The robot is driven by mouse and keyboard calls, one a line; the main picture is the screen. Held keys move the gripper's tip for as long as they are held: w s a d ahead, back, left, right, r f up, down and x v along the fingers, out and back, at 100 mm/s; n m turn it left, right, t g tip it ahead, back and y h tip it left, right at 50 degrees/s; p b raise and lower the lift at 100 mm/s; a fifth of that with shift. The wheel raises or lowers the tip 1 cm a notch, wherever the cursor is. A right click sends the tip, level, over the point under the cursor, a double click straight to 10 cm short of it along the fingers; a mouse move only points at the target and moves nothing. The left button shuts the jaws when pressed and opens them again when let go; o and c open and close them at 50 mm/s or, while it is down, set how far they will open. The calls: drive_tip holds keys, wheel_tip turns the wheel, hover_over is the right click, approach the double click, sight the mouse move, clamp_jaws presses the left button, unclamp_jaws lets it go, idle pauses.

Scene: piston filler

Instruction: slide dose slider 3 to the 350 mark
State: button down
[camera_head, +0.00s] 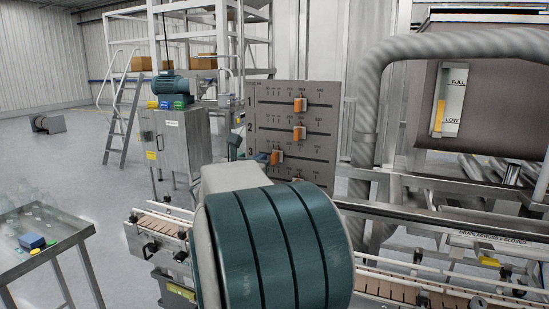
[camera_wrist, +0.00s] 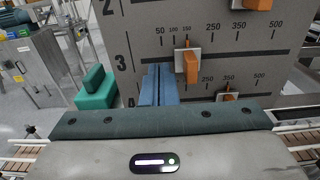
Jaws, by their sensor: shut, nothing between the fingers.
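The grey dose panel (camera_head: 325,125) has several numbered slots with orange-knobbed sliders. Dose slider 3 (camera_head: 276,158) also shows in the wrist view (camera_wrist: 192,67), a white plate with an orange knob near the 150 mark. The 350 mark (camera_wrist: 240,26) is farther right on that scale. My gripper (camera_wrist: 159,86) is shut and empty, its blue fingers just left of slider 3. In the head view the blue fingertips (camera_head: 262,158) also sit left of the knob. I cannot tell whether they touch it. My wrist hides the panel's lower part in the head view.
Slider 2 (camera_head: 299,132) and slider 1 (camera_head: 299,104) are above. Another slider (camera_wrist: 228,97) sits close below. A thick grey pipe (camera_head: 368,110) stands right of the panel. A conveyor (camera_head: 160,222) runs below. A small table (camera_head: 62,228) is at left.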

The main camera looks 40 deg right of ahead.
drive_tip(key=shift+s+d+b, duration=0.25)
drive_tip(key=shift+s+b, duration=0.2)
drive_tip(key=shift+s, duration=0.15)
drive_tip(key=shift+s+d, duration=0.15)
drive_tip(key=shift+s, duration=0.15)
